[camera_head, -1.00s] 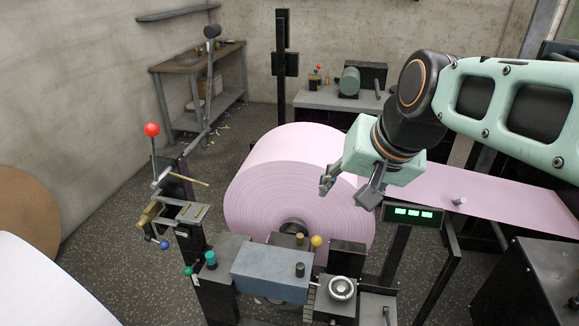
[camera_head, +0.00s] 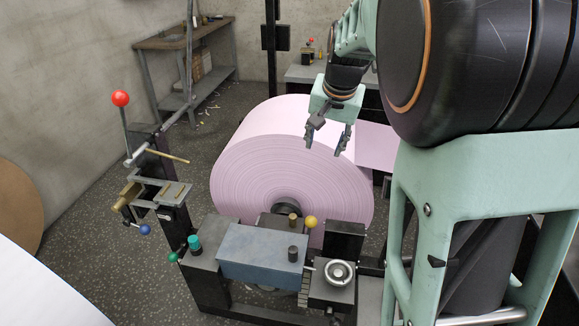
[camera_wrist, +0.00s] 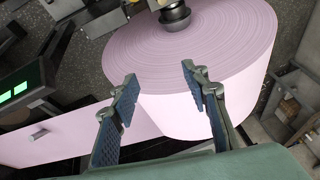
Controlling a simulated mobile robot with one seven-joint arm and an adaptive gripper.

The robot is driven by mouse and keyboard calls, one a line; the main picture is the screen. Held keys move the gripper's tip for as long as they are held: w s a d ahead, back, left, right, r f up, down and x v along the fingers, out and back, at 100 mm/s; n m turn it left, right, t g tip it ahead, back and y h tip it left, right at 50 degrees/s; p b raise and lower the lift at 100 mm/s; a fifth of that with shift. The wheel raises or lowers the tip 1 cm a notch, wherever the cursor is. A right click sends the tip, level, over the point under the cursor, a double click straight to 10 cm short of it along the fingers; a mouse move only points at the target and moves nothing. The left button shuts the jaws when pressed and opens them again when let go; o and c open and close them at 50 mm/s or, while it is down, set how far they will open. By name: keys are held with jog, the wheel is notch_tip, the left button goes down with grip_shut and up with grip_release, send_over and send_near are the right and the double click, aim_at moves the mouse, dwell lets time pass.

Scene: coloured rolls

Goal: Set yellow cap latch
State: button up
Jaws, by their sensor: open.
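My gripper (camera_head: 326,142) is open and empty, pointing down in front of the upper right face of the pink roll (camera_head: 270,165), above and apart from the yellow cap. In the wrist view my gripper (camera_wrist: 160,85) shows two spread fingers with the pink roll (camera_wrist: 190,55) beyond them. The yellow cap is not clearly visible there.
A red ball lever (camera_head: 121,99), a blue knob (camera_head: 145,229), a teal knob (camera_head: 194,242) and a silver handwheel (camera_head: 339,271) are on the machine. A brown bench (camera_head: 185,40) stands at the back left. A lit green display (camera_wrist: 18,91) shows in the wrist view.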

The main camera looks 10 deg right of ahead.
aim_at(310, 228)
jog(key=s+f+n+g, duration=0.1)
jog(key=f, duration=0.4)
jog(key=s+a+f+n+g+b, duration=0.1)
jog(key=f+g, duration=0.1)
jog(key=f, duration=0.4)
jog(key=s+a+f+n+g+y+b, duration=0.1)
jog(key=f, duration=0.5)
jog(key=shift+s+a, duration=0.1)
jog(key=f, duration=0.6)
jog(key=a+f, duration=0.1)
jog(key=f, duration=0.2)
jog(key=shift+f+b, duration=0.3)
jog(key=shift+f, duration=0.05)
jog(key=shift+c, duration=0.3)
jog(key=shift+d, duration=0.1)
grip_shut()
